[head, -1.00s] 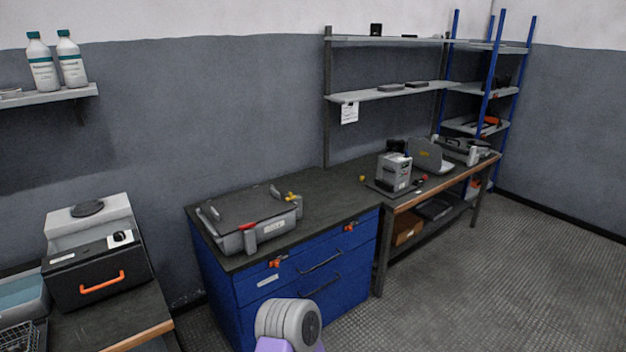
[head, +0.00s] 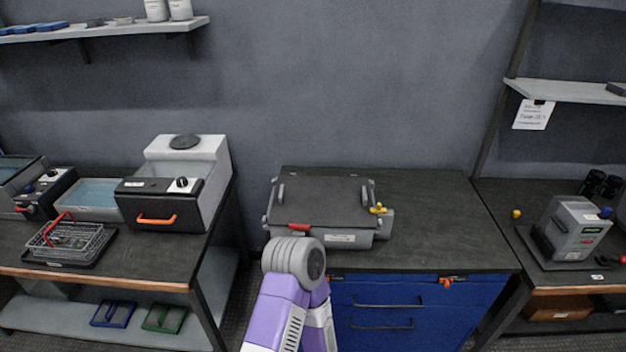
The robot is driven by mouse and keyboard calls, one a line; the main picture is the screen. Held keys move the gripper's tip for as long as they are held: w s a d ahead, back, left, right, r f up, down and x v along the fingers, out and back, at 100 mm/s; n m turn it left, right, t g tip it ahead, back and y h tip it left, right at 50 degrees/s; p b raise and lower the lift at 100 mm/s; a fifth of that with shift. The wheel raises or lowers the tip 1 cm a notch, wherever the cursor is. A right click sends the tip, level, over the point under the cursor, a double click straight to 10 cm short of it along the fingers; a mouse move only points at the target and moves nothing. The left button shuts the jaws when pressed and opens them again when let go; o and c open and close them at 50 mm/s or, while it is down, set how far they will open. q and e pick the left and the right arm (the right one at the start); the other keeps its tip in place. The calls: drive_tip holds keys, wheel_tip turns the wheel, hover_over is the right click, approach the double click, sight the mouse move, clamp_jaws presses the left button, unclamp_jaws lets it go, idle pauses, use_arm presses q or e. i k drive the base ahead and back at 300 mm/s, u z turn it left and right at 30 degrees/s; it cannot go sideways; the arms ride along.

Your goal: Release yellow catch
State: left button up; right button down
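The yellow catch (head: 378,209) is on the right side of a grey lidded case (head: 325,203) on the blue cabinet's dark top. The case's lid looks down flat. A red catch (head: 299,228) is at the case's front left, just above my arm. One of my arms, with a purple link and a grey round joint, rises in front of the case and hides part of its lower front left. No gripper fingers show, and nothing of mine is seen touching the yellow catch.
The blue cabinet (head: 375,292) has free top (head: 440,215) right of the case. A bench to the left holds a grey-and-black machine (head: 186,180) with an orange handle and a wire basket (head: 70,241). A bench at right holds a grey box device (head: 575,228).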

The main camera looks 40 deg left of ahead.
sight(378, 210)
drive_tip(key=u, duration=0.9)
drive_tip(key=i, duration=0.8)
drive_tip(key=u, duration=0.65)
